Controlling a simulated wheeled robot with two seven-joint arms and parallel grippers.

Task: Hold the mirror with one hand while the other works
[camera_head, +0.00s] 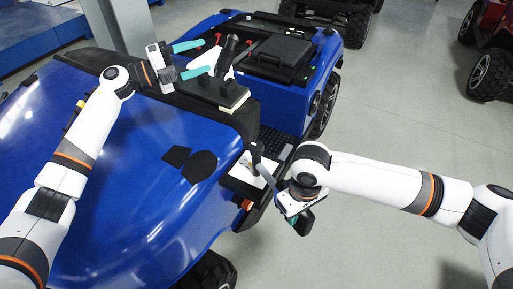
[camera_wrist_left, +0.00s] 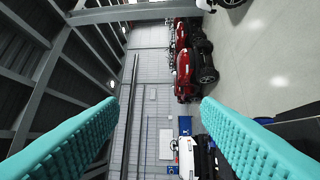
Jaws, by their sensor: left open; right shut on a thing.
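That piece slants up to a black mount at the vehicle's edge. The right gripper's own body and wrist hide much of the grip, so the mirror's full shape cannot be told.
A black upright handle (camera_head: 228,55) on a dark block (camera_head: 220,92) stands close to the left gripper. A black case (camera_head: 279,57) lies on the vehicle farther back. A grey post (camera_head: 118,28) rises behind the left arm. Open grey floor (camera_head: 400,130) lies to the right.

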